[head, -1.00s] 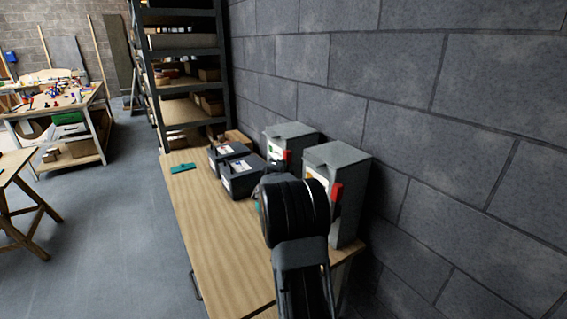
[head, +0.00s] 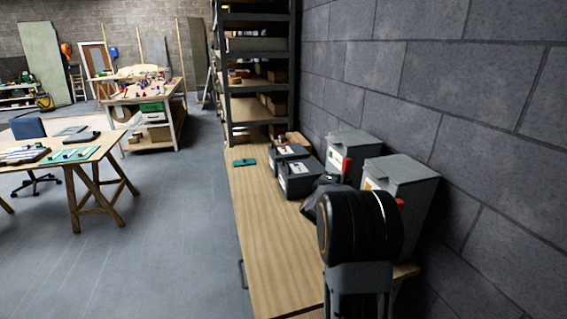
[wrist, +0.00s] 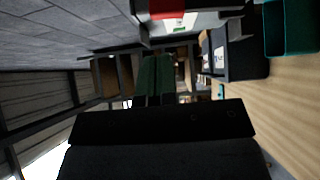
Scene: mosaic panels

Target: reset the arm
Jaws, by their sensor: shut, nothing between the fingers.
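My arm (head: 358,228) is dark and rises at the lower right of the head view, in front of the grey boxes. My gripper (wrist: 157,60) shows in the wrist view as two dark green fingers side by side, shut with nothing between them. In the head view the gripper is hidden behind my arm. The wrist view is turned on its side, and the fingers point along the bench toward the shelves. They touch nothing that I can see.
A wooden bench (head: 262,232) runs along the block wall. On it stand two grey boxes with red parts (head: 352,146) (head: 405,170), two dark bins (head: 288,151) (head: 299,180) and a flat teal piece (head: 244,162). Shelves (head: 256,105) stand beyond. The floor (head: 180,240) at left is open.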

